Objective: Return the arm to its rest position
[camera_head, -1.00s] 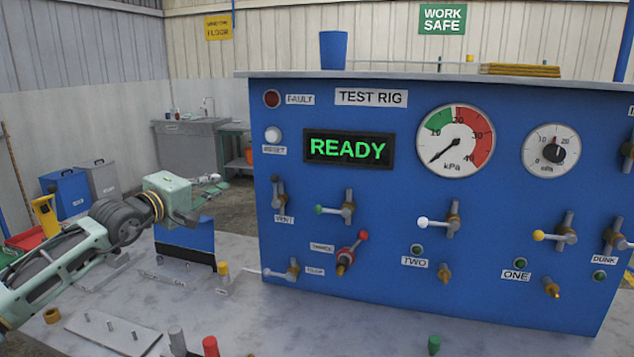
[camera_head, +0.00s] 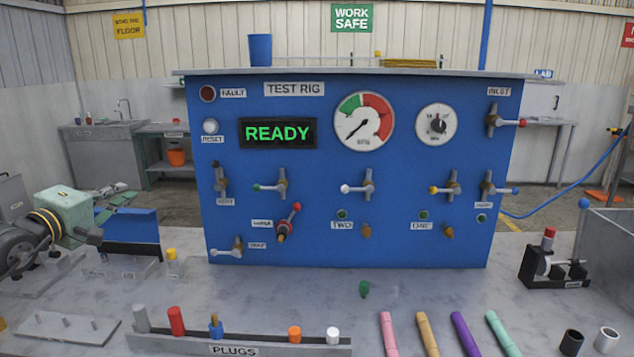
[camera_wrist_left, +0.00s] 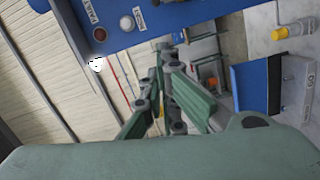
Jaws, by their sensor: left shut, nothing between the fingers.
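My left arm comes in at the left edge of the head view. Its pale green left gripper (camera_head: 122,195) points right, to the left of the blue test rig (camera_head: 345,190), apart from it. In the left wrist view the fingers of the left gripper (camera_wrist_left: 168,52) come together, shut and empty. The rig's blue panel also shows at the top of that view (camera_wrist_left: 160,14). My right gripper is not in view.
A plug rack (camera_head: 180,343) with several plugs stands at the front of the bench. Several coloured tubes (camera_head: 466,334) lie to its right. A small black fixture (camera_head: 545,270) stands right of the rig. A blue board (camera_head: 130,230) is near my left gripper.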

